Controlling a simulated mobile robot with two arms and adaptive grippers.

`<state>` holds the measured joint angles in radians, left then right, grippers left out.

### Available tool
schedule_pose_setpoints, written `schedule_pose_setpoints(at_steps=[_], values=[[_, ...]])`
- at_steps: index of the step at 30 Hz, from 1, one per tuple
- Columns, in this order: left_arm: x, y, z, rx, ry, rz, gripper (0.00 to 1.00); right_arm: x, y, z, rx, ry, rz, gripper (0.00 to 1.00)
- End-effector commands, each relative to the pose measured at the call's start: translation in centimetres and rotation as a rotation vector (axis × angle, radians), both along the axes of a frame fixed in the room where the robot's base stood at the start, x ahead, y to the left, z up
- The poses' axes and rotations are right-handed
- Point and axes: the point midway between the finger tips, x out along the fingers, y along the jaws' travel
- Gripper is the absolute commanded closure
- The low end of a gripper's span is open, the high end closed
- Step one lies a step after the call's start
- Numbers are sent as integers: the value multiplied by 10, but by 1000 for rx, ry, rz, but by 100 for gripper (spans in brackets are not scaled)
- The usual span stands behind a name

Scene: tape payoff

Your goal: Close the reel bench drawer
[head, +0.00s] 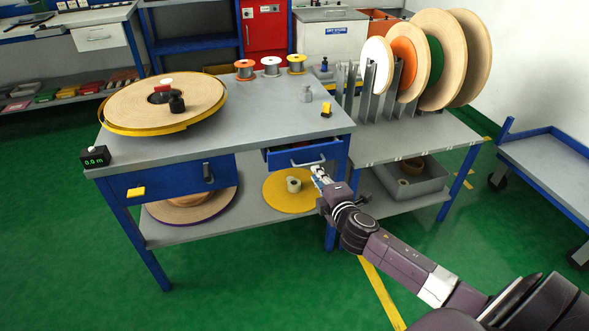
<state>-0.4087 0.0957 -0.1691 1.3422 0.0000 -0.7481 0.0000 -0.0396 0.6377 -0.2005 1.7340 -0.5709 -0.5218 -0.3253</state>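The reel bench (235,124) has a grey top and blue frame. Its blue drawer (284,159) is under the right part of the top and stands partly open, with a strip of its dark inside showing above the front. The drawer has a pale bar handle (307,163). My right gripper (317,172) is at the right end of this handle, just in front of the drawer. It looks very near the handle, but I cannot tell whether they touch or whether its fingers are open. My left gripper is not in view.
A large tape reel (205,92) and several small spools stand on the bench top. A yellow disc (280,200) lies on the lower shelf. A reel rack table (400,148) stands close on the right, beside my arm. Green floor is free in front.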

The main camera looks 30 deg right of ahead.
Motion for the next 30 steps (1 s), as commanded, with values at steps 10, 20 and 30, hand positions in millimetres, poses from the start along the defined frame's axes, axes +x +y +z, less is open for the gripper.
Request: schedule_pose_setpoints(at_steps=[10,20,30], values=[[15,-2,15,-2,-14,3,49,42,-11,-9,1,-2,-3,87],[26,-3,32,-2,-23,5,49,72,-17,-16,1,0,-1,87],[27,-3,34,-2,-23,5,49,74,-17,-16,1,0,0,92]])
